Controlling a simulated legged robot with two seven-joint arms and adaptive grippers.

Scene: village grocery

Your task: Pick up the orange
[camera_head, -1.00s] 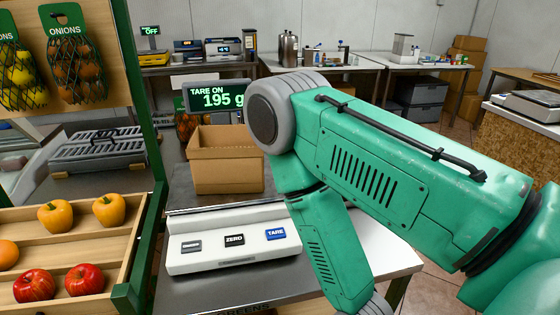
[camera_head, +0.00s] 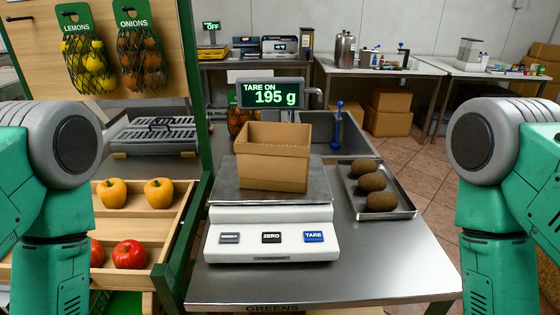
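No orange shows now; my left arm covers part of the produce shelf where it could be hidden. The wooden produce shelf (camera_head: 139,233) at the left has two orange-yellow bell peppers (camera_head: 112,193) in its upper row. A red apple (camera_head: 129,255) lies in the row below, with another partly hidden behind my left arm. My left and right arms show at the two sides of the view, bending downward. Both grippers are out of view below the frame.
A white scale (camera_head: 272,239) with an open cardboard box (camera_head: 273,172) on it stands on the steel counter (camera_head: 390,260); its display (camera_head: 271,94) reads 195 g. A metal tray (camera_head: 403,213) holds brown potato-like items. Nets of lemons (camera_head: 88,66) and onions (camera_head: 143,62) hang above the shelf.

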